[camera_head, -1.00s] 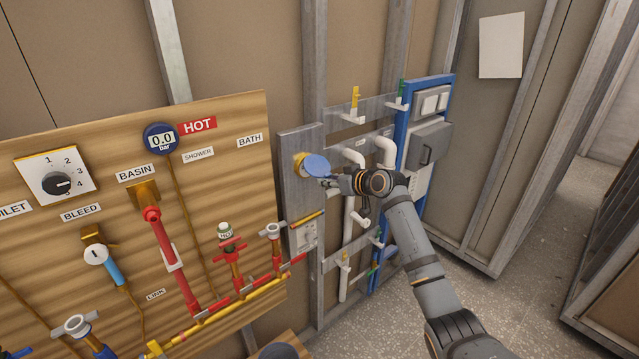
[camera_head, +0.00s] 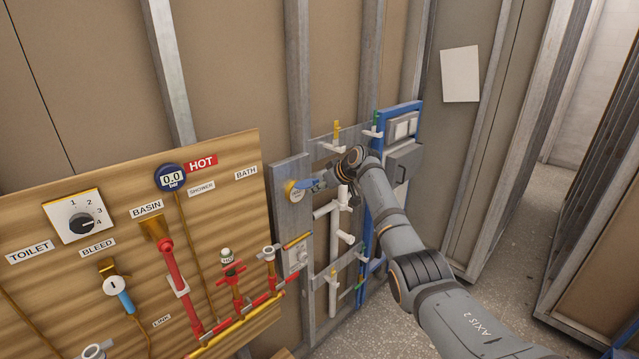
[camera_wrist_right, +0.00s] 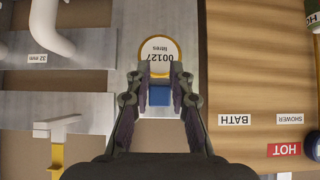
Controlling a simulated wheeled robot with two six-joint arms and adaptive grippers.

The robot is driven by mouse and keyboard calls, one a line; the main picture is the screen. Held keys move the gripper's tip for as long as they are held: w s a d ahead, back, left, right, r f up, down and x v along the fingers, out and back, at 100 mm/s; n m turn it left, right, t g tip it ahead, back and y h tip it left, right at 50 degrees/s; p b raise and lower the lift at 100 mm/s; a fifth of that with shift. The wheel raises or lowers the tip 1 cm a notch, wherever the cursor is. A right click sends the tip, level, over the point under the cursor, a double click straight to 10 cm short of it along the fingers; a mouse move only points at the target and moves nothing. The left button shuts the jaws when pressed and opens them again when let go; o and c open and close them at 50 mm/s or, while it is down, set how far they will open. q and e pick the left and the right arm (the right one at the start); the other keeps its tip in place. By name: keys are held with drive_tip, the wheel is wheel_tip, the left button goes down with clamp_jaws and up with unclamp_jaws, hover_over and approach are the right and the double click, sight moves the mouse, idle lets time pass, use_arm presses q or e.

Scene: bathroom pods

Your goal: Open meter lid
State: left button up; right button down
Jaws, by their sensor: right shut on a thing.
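The water meter (camera_head: 293,192) is a round brass-yellow fitting on a grey panel. Its white dial faces out and is uncovered. In the right wrist view the dial (camera_wrist_right: 159,52) reads 00127 litres, upside down. The blue lid (camera_head: 308,184) stands swung out from the dial's right side, seen nearly edge-on. The lid also shows as a blue block (camera_wrist_right: 159,96) between my fingers in the wrist view. My right gripper (camera_head: 321,181) is shut on the lid; its fingers (camera_wrist_right: 157,88) lie on both sides of it. My left gripper is not in view.
White pipes (camera_head: 343,215) stand close to the right of the meter, below my right wrist. A wooden board (camera_head: 140,255) with valves and a HOT gauge fills the left. A blue frame (camera_head: 403,112) with grey boxes stands farther right. The floor at right is clear.

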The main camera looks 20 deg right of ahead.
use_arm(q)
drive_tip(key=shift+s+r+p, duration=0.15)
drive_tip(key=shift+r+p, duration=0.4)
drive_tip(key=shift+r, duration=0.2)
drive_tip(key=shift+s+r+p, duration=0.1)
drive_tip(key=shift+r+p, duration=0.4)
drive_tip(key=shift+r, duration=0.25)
use_arm(e)
drive_tip(key=shift+w+a+r+g+h, duration=0.1)
drive_tip(key=shift+a+r+g+h, duration=0.05)
drive_tip(key=shift+r+g, duration=0.25)
drive_tip(key=shift+w+a+r+g+h, duration=0.1)
drive_tip(key=shift+r+g+h, duration=0.05)
drive_tip(key=shift+r+g, duration=0.2)
drive_tip(key=shift+f, duration=0.25)
